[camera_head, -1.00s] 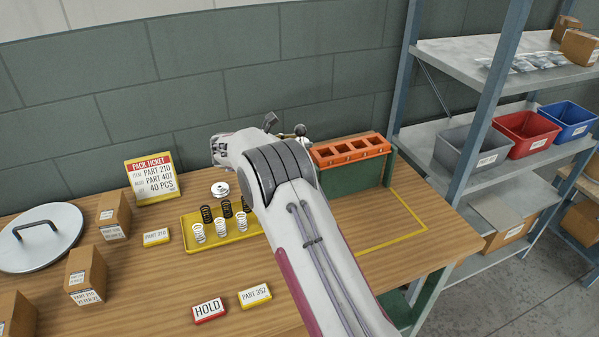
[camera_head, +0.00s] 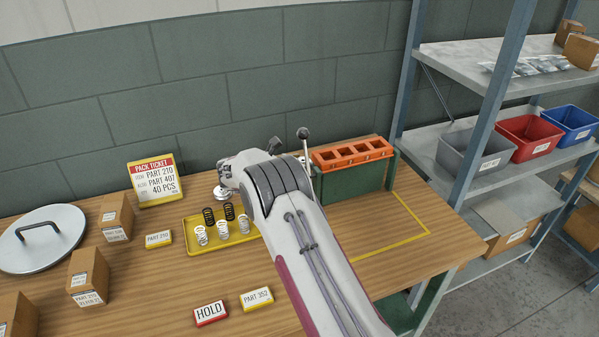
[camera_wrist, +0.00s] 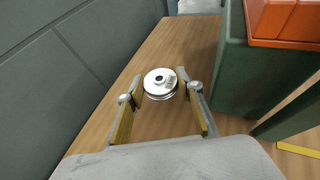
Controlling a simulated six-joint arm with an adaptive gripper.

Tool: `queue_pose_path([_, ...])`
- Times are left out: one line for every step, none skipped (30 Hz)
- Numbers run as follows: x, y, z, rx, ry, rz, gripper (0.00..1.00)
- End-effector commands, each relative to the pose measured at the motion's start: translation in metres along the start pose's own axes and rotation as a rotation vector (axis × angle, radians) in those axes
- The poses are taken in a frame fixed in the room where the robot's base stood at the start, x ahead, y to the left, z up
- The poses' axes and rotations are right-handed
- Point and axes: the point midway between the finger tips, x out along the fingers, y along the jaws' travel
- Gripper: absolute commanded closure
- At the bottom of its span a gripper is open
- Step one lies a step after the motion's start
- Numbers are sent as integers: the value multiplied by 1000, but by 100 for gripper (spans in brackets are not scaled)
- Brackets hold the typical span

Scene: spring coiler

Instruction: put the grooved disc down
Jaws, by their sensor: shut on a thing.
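The grooved disc (camera_wrist: 160,82) is a shiny silver round piece with a dark centre hole and a groove around its rim. In the wrist view it sits between the fingertips of my gripper (camera_wrist: 160,86), which is shut on it. Bare wooden bench lies below and beyond it. I cannot tell whether its underside touches the bench.
A green stand (camera_head: 350,188) with an orange slotted rack (camera_head: 352,152) is close to the gripper's right in the wrist view. The grey wall (camera_wrist: 65,65) is left. A yellow tray (camera_head: 240,238) holds several springs; a small silver round piece (camera_head: 221,193) stands behind it.

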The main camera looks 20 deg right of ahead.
Motion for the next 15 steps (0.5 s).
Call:
queue_pose_path([1,0,-3,-1,-1,0,94])
queue_pose_path([2,0,-5,-1,0,0,94])
queue_pose_path([4,0,-9,-1,0,0,94])
queue_pose_path([5,0,-12,-1,0,0,94])
queue_pose_path([6,0,-16,-1,1,0,94])
queue_pose_path([8,0,-20,-1,1,0,94])
queue_pose_path([9,0,-22,-1,1,0,94])
queue_pose_path([10,0,-24,-1,0,0,94])
queue_pose_path([11,0,-28,0,0,0,94])
queue_pose_path([12,0,-29,0,0,1,94])
queue_pose_path([13,0,-30,0,0,1,94])
queue_pose_path([13,0,-31,1,0,1,94])
queue_pose_path([13,0,-32,1,0,1,94])
queue_pose_path([13,0,-32,1,0,1,94])
queue_pose_path([13,0,-32,1,-1,1,94])
